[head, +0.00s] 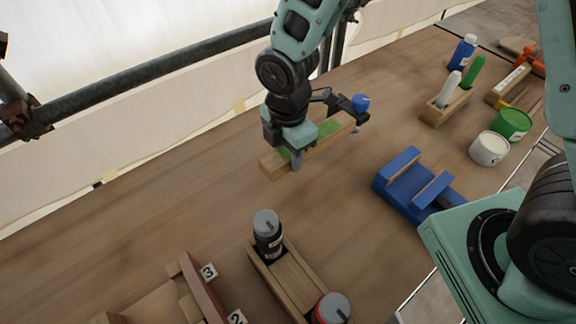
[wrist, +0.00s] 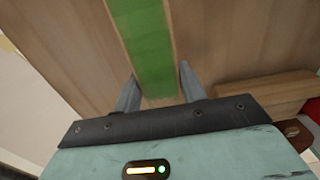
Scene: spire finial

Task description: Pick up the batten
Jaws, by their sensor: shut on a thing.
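The batten (head: 271,168) is a light wooden bar with a green band on top. It lies beneath my gripper (head: 291,160) in the head view, slanting from lower left to upper right. In the wrist view the green band of the batten (wrist: 148,45) runs between the two grey fingers of my gripper (wrist: 158,92), one on each side. My gripper is shut on the batten. Part of the batten is hidden behind my gripper in the head view. I cannot tell whether it touches the bench or is slightly above it.
A blue slotted holder (head: 405,190) stands to the right on the wooden bench (head: 150,205). A wooden tray (head: 292,282) with bottles and a numbered rack (head: 204,288) are in front. Markers in a block (head: 442,109) and tins (head: 489,149) stand far right. A pipe rail (head: 150,70) runs behind.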

